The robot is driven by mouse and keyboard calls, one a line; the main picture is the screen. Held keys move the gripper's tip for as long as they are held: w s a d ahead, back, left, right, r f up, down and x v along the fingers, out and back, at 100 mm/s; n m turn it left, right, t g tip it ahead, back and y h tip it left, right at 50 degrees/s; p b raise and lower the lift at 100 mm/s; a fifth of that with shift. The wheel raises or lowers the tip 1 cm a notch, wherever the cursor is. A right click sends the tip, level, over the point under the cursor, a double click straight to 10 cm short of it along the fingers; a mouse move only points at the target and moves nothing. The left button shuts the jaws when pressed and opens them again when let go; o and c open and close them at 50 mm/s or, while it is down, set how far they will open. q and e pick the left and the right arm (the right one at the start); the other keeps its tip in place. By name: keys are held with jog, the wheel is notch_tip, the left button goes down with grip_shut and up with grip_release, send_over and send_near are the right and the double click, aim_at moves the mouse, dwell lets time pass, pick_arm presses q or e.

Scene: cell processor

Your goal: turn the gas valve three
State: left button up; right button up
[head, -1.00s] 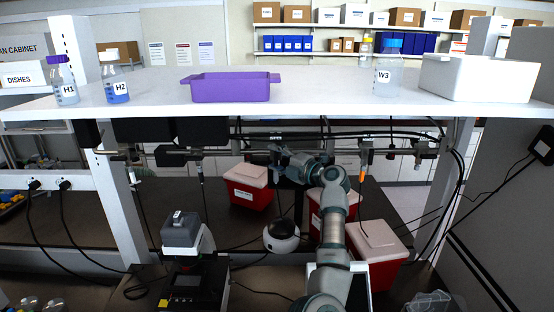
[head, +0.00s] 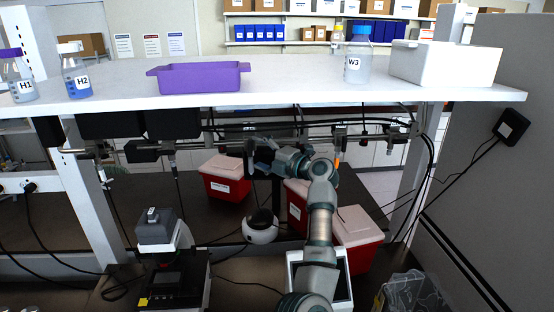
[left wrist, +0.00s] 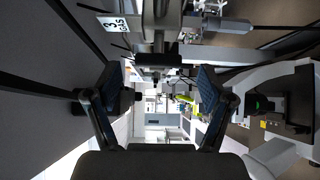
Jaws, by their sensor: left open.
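A label reading "3 GAS" (left wrist: 113,23) shows at the top of the left wrist view. Beside it is a grey valve body (left wrist: 160,22) with a dark lower end (left wrist: 158,60). My left gripper (left wrist: 162,92) is open. Its two dark padded fingers stand apart, with the valve's dark end above the gap between them; contact cannot be told. In the head view my left gripper (head: 255,152) is at the pipe rail under the shelf, and the valve there is hidden or too small to tell. My right gripper is not in view.
The white shelf (head: 290,98) spans above, with a purple tray (head: 200,78), bottles and a white box (head: 445,62). Other valve fittings (head: 340,138) hang along the rail.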

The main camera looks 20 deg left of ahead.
pick_arm(q)
jog(key=v, duration=0.8)
jog(key=shift+w+f, duration=0.2)
